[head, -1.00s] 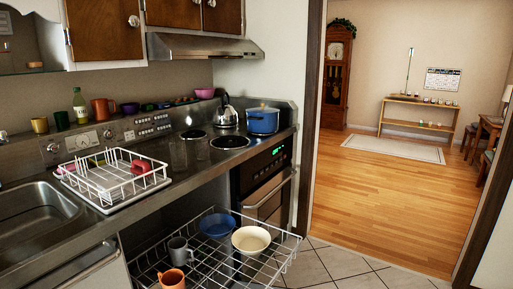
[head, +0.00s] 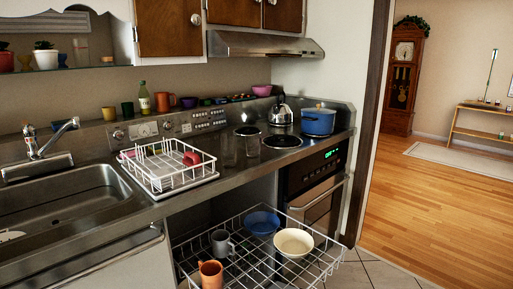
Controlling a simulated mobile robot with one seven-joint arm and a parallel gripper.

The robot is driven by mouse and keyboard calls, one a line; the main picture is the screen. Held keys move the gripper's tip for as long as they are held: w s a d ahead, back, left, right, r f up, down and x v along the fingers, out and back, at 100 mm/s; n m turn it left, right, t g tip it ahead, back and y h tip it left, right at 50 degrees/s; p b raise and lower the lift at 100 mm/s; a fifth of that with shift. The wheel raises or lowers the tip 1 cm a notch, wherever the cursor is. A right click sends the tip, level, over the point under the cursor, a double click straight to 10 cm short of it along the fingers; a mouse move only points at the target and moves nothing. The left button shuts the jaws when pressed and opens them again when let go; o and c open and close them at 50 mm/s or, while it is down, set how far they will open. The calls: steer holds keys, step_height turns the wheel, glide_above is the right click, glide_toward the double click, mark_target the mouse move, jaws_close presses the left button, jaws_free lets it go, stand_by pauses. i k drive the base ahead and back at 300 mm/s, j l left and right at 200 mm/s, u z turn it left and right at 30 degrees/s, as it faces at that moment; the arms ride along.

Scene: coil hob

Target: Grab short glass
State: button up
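Two clear glasses stand side by side on the steel counter, between the white dish rack and the coil burners. The left glass (head: 228,151) is right of the rack. The right glass (head: 250,143) is close beside it and near the front-left burner. Both are faint and see-through, so I cannot tell surely which is shorter. My gripper is not in view.
The white dish rack (head: 153,186) holds a red item. A blue pot (head: 318,122) and a kettle (head: 283,112) sit on the hob. A pulled-out lower wire rack (head: 247,276) with bowls and mugs juts out below the counter. The sink (head: 60,205) is at left.

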mark_target(252, 141)
steer(key=z, duration=0.6)
steer(key=i+l+z, duration=0.1)
steer(key=l, duration=0.8)
steer(key=i+l+z, duration=0.5)
steer(key=i+l, duration=0.25)
steer(key=i+l+z, duration=0.25)
steer(key=i, duration=0.3)
steer(key=i+z, duration=0.2)
steer(key=i, duration=0.35)
steer(key=i+u, duration=0.35)
steer(key=i, duration=0.15)
steer(key=i+l+u, duration=0.3)
steer(key=i, duration=0.2)
steer(key=i+j+u, duration=0.1)
steer(key=i+u, duration=1.3)
steer(key=u, duration=0.25)
steer(key=i+l+u, duration=0.1)
steer(key=i+u, duration=0.25)
steer(key=k, duration=0.1)
